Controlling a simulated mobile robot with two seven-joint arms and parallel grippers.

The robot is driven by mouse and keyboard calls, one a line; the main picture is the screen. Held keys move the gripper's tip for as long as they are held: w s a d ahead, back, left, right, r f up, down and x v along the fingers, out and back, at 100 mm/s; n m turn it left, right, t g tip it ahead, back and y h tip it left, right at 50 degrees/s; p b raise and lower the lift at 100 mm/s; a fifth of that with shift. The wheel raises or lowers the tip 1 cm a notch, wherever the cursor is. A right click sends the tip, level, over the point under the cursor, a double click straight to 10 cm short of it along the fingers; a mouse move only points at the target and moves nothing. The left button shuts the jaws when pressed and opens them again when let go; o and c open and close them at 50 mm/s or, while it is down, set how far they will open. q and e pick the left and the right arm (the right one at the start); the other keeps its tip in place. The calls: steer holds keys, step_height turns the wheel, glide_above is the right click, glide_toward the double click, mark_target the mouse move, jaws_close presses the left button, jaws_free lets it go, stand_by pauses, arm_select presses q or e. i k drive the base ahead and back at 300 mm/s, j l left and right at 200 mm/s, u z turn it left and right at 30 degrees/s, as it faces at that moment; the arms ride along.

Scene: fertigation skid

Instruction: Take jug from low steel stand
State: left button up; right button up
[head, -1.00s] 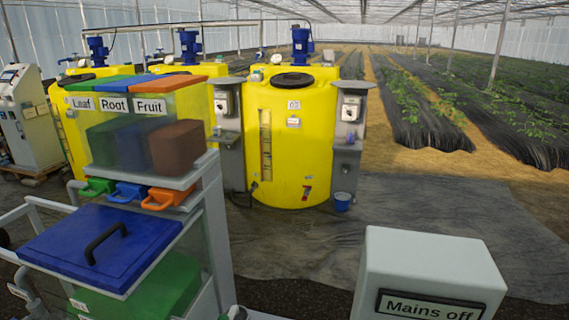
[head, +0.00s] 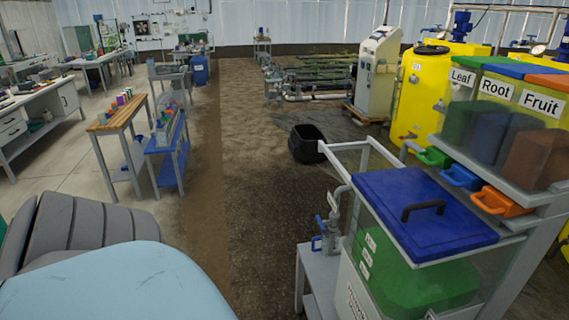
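I cannot make out a jug for certain in the head view. A low grey stand (head: 318,268) stands at the lower middle right, beside a clear-walled bin with a blue lid (head: 425,210); I cannot tell if it is the low steel stand. A grey pipe with a blue-handled valve (head: 322,241) rises at the stand. Neither of my grippers is in view.
Green, blue and orange handled hoppers labelled Leaf, Root and Fruit (head: 500,90) rise at the right. A black tub (head: 305,143) lies on the dark ground. A wooden-topped bench (head: 118,113) and a blue cart (head: 170,150) stand left. A light-blue rounded object (head: 115,285) fills the lower left.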

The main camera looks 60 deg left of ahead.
mark_target(325, 243)
steer(key=u, duration=1.45)
steer(key=k, duration=1)
steer(key=k+z, duration=0.1)
steer(key=z, duration=0.9)
steer(key=k+l+z, duration=0.15)
steer(key=z, duration=0.35)
steer(key=i+j+z, duration=0.1)
steer(key=j+z, duration=0.2)
steer(key=z, duration=0.2)
steer(key=j+z, duration=0.25)
steer(key=z, duration=0.25)
steer(key=k+j, duration=0.1)
steer(key=j, duration=3.3)
steer(key=k, duration=0.1)
